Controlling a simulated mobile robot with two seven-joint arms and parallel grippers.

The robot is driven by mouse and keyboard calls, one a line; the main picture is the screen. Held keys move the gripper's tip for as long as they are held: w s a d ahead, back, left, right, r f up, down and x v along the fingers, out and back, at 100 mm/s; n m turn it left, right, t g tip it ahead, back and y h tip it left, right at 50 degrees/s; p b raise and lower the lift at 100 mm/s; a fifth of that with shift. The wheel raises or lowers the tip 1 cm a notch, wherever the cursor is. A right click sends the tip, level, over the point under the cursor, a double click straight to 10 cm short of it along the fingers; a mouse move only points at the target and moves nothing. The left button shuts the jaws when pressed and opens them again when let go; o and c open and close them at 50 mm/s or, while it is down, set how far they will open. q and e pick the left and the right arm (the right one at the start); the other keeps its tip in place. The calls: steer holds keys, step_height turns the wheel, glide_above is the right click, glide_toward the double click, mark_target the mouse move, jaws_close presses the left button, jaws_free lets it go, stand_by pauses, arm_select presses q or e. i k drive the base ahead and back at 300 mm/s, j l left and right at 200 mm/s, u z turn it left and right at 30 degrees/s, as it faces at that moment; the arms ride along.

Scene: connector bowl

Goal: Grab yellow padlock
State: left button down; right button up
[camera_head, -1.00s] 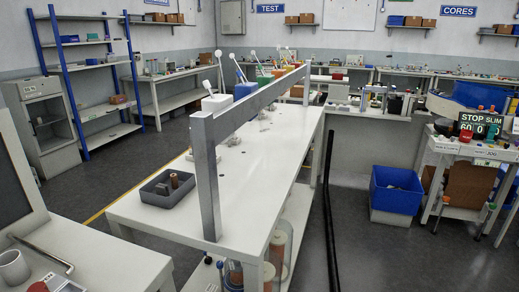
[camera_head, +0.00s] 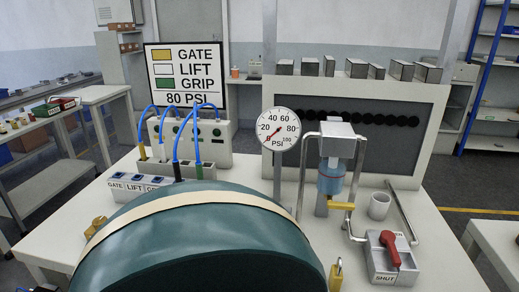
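A small yellow padlock (camera_head: 336,277) shows near the bottom edge of the head view, just right of a large dark teal rounded body. Its shackle points up, and its lower part is close to the frame edge. What it rests on or hangs from is hard to tell. Neither of my grippers is in view.
The teal rounded body (camera_head: 200,245) with a cream band fills the lower foreground. On the white bench stand a pressure gauge (camera_head: 278,131), a blue-bowled filter unit (camera_head: 332,176), a box with a red lever (camera_head: 390,255), a white cup (camera_head: 379,205) and a box with blue hoses (camera_head: 215,142).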

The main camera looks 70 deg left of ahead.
mark_target(336, 277)
steer(key=u, duration=2.2)
